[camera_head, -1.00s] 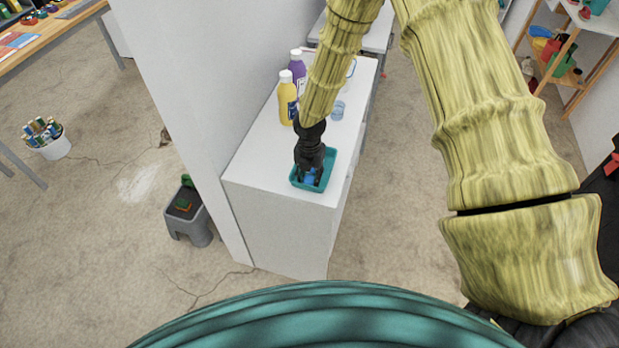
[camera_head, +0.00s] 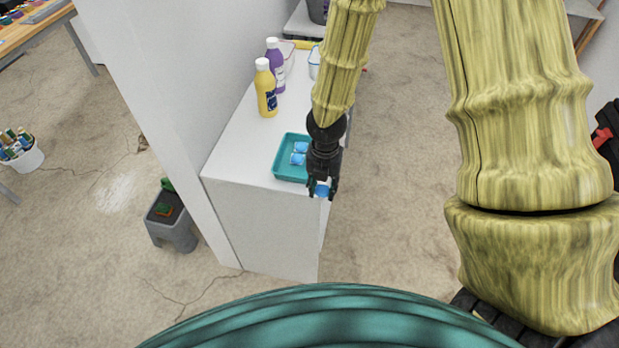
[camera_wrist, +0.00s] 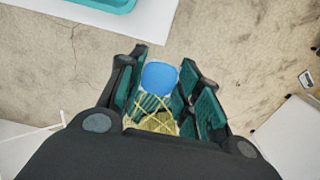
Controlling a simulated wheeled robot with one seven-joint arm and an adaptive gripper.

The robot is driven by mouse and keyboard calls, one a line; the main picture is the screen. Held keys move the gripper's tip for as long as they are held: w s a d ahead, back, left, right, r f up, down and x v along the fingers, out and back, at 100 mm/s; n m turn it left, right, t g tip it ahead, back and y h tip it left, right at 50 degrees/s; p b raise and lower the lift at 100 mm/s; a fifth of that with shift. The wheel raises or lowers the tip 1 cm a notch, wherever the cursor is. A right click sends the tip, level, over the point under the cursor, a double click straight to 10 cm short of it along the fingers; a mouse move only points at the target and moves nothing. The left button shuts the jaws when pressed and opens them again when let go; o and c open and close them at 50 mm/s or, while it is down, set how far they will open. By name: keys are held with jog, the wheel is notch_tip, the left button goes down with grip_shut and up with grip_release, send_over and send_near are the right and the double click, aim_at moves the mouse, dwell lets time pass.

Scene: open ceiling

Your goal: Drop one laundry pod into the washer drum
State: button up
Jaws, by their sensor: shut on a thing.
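My gripper (camera_head: 322,190) is shut on a blue laundry pod (camera_head: 322,191). It holds the pod in the air just right of the teal tray, past the front right edge of the white surface. In the wrist view the pod (camera_wrist: 160,77) sits between the green-padded fingers (camera_wrist: 162,92). The teal tray (camera_head: 281,172) stands on the white top with other blue pods (camera_head: 299,153) in it. The tray's edge (camera_wrist: 100,4) shows at the top of the wrist view. I cannot make out the washer drum in these frames.
A yellow bottle (camera_head: 266,92) and a purple bottle (camera_head: 275,66) stand behind the tray on the white cabinet top (camera_head: 235,150). A grey step stool (camera_head: 171,222) is on the floor at left.

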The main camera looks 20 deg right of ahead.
jog(key=shift+s+d+r, duration=0.1)
jog(key=shift+s+d, duration=0.1)
jog(key=shift+s, duration=0.45)
jog(key=shift+s+d, duration=0.2)
jog(key=shift+s, duration=0.4)
